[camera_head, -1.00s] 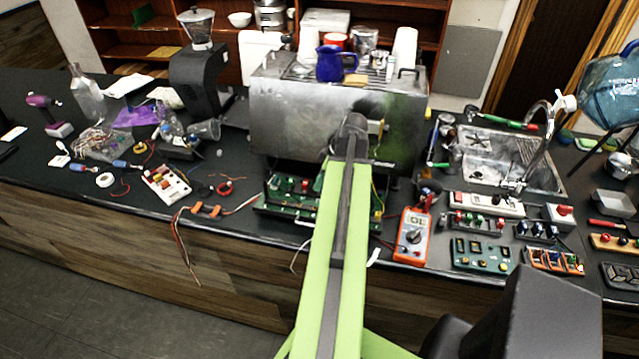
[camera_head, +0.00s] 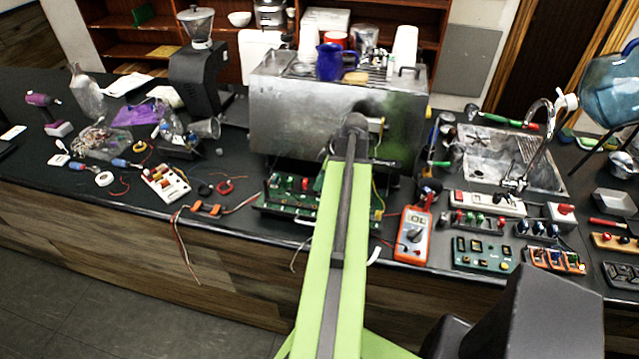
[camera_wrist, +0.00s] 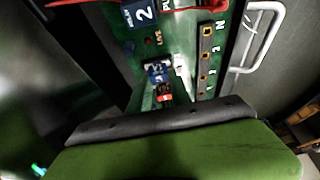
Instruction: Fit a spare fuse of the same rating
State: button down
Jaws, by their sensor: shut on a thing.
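The brewer (camera_head: 300,112) is a steel box at the back of the counter. Its green circuit board (camera_head: 290,190) sticks out below its front. In the wrist view the board (camera_wrist: 128,42) carries a "2" label, a "LIVE" mark and a strip of terminals (camera_wrist: 206,60). A small blue-and-white part (camera_wrist: 157,71) and a red part (camera_wrist: 164,92) show just beyond my gripper (camera_wrist: 162,106), over the board. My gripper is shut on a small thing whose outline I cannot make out. Its dark front edge hides the grip, and my arm hides it in the head view.
An orange multimeter (camera_head: 412,235) stands right of the board. Several racks of small parts, including a green one (camera_head: 482,253) and an orange one (camera_head: 553,260), sit by the sink (camera_head: 500,155). Loose wires and a white switch block (camera_head: 166,183) lie left. A metal handle (camera_wrist: 262,38) borders the board.

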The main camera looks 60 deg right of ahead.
jog(key=c, duration=1.1)
grip_release()
jog(key=p+v, duration=1.6)
jog(key=v, duration=0.1)
jog(key=shift+r, duration=0.25)
